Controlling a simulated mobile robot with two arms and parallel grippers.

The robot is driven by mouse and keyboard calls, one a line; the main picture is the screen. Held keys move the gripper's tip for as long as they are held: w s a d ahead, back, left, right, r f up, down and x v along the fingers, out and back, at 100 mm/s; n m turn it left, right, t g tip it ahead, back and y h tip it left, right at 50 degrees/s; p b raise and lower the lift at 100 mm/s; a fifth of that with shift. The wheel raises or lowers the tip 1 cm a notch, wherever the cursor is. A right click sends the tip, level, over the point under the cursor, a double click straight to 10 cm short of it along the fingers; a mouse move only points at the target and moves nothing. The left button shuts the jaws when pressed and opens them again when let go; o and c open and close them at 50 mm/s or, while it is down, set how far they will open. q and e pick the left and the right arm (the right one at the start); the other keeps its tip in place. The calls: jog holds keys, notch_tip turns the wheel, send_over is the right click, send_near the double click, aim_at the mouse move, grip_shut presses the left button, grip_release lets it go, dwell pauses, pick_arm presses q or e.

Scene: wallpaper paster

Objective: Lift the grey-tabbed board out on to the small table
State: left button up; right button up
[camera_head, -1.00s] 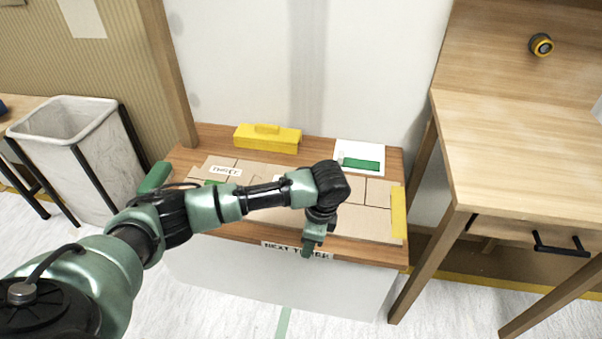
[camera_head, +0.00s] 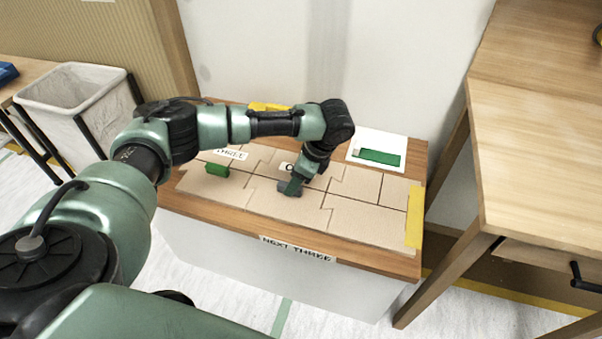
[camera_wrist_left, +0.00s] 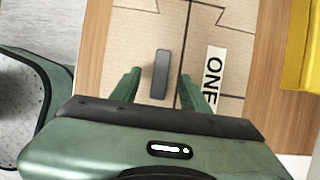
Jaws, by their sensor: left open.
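The grey tab (camera_wrist_left: 160,75) stands up from a tan board (camera_wrist_left: 132,45) in the left wrist view. In the head view this board (camera_head: 262,199) lies among interlocking tan boards on a low wooden-topped bench (camera_head: 350,252). My left gripper (camera_head: 290,188) is low over the boards; in the wrist view its open fingers (camera_wrist_left: 160,80) are on either side of the tab, with gaps visible. A label reading ONE (camera_wrist_left: 213,80) lies on the neighbouring board, beside the right finger. The tab is mostly hidden in the head view. My right gripper is not in view.
A green tab (camera_head: 217,169) stands on the boards, near a label reading THREE (camera_head: 231,154). A white card with a green bar (camera_head: 380,156) and a yellow object (camera_head: 268,106) are behind. A wooden table with a drawer (camera_head: 540,150) stands right. A bin (camera_head: 75,90) stands left.

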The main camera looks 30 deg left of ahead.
pick_arm(q)
jog(key=shift+x, duration=1.05)
grip_shut()
jog(key=shift+w, duration=0.1)
dwell(0.8)
